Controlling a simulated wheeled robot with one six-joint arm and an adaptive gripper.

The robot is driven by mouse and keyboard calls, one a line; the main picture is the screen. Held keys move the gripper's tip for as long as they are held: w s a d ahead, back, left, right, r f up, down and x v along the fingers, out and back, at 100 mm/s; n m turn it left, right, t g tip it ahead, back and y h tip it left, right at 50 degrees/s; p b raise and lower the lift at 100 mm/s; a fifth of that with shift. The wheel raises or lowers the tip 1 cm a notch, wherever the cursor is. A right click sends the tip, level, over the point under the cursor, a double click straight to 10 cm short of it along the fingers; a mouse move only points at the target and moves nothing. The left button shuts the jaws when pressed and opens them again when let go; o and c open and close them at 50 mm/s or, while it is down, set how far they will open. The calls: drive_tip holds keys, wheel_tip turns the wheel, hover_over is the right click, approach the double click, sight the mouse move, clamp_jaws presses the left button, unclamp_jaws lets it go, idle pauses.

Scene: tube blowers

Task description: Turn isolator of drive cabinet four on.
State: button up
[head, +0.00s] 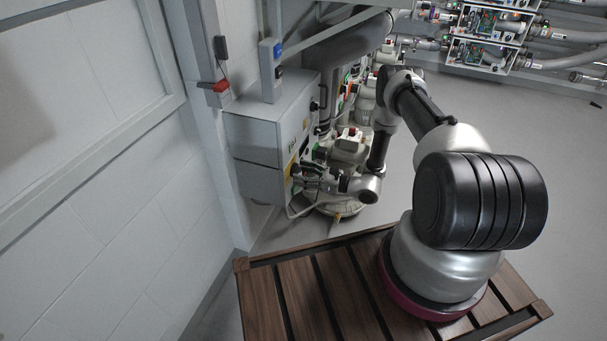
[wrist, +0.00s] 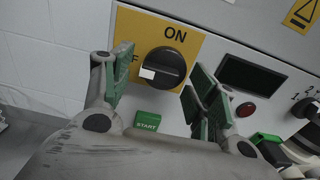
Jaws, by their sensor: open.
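The isolator is a round black knob (wrist: 165,62) on a yellow plate (wrist: 131,28) marked ON above it. Its white mark points left, toward a partly hidden label showing an F. My gripper (wrist: 160,84) is open, its green-padded fingers left and right of the knob. I cannot tell whether they touch it. In the head view my gripper (head: 308,175) is close to the front of a grey cabinet (head: 262,140); the knob is hard to make out there. The cabinet's number is not readable.
A green START button (wrist: 147,121) is below the knob. A dark display (wrist: 251,77), a red button (wrist: 246,109) and another black knob (wrist: 306,107) are to the right. A white wall (head: 120,180) stands left of the cabinet. Open floor (head: 500,130) lies to the right.

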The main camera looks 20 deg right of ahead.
drive_tip(key=c, duration=1)
drive_tip(key=shift+m, duration=0.4)
drive_tip(key=m, duration=0.3)
drive_tip(key=shift+r+m, duration=0.1)
drive_tip(key=shift+m, duration=0.2)
drive_tip(key=m, duration=0.4)
drive_tip(key=shift+r+m, duration=0.1)
drive_tip(key=shift+m, duration=0.2)
drive_tip(key=m, duration=0.4)
drive_tip(key=shift+w+d+m, duration=0.15)
drive_tip(key=shift+m, duration=0.15)
drive_tip(key=shift+w+m, duration=0.1)
drive_tip(key=shift+m, duration=2.1)
